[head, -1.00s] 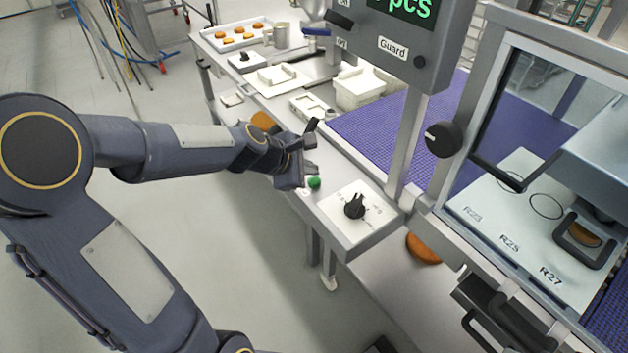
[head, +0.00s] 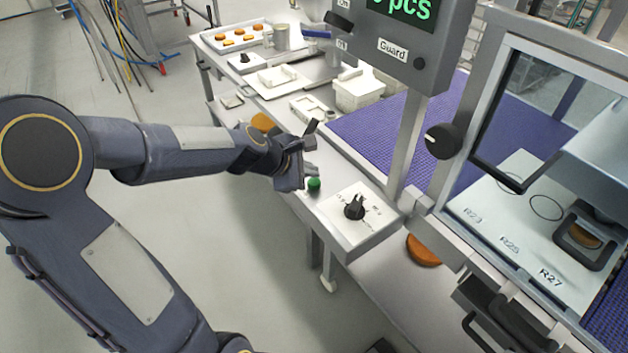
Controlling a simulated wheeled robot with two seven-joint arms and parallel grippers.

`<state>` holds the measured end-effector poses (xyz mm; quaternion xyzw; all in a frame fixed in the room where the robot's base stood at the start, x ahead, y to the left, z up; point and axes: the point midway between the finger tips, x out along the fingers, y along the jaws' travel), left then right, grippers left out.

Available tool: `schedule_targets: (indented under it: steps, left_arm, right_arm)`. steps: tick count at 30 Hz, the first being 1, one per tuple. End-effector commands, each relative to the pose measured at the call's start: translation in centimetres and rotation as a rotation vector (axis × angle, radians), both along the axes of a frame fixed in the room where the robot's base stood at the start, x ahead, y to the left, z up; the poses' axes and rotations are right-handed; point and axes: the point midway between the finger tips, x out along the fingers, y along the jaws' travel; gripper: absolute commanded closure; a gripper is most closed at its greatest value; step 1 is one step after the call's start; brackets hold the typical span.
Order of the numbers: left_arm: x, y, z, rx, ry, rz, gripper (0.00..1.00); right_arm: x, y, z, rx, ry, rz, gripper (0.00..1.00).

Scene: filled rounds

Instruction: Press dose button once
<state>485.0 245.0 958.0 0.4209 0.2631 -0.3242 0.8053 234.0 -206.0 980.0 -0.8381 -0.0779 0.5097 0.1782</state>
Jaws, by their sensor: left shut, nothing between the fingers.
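A small green button (head: 314,184) sits on the light front rail of the machine, left of a white plate with a black dial. I take it as the dose button; no label on it is readable. My left gripper (head: 304,165) is shut and empty, right at the button's upper left. From this angle I cannot tell whether a fingertip touches the button. My right gripper is not in view.
The black dial (head: 354,206) is close to the right of the button. A grey display box (head: 420,45) reading "pcs" hangs above, on a post. A guard window frame (head: 478,110) with a black knob (head: 443,140) stands at right. A purple belt (head: 365,135) lies behind.

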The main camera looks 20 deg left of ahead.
Motion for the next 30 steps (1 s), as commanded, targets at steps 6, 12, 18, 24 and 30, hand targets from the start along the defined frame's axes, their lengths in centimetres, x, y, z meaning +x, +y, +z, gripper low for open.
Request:
schedule_targets:
  steps: [6, 12, 18, 24, 30]
  left_arm:
    - [0.00, 0.00, 0.00, 0.000, 0.000, 0.000, 1.00]
    - [0.00, 0.00, 0.00, 0.000, 0.000, 0.000, 1.00]
    - [0.01, 0.00, -0.01, 0.000, 0.000, 0.000, 1.00]
    - [-0.01, -0.02, -0.60, 0.000, 0.001, -0.001, 1.00]
    - [-0.01, -0.03, -0.87, 0.000, 0.000, 0.000, 1.00]
  right_arm:
    - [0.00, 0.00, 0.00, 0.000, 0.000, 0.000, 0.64]
    - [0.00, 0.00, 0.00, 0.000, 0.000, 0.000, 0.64]
    - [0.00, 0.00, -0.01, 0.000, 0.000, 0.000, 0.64]
    - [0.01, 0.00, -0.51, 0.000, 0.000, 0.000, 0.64]
    - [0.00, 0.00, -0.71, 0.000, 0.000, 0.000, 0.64]
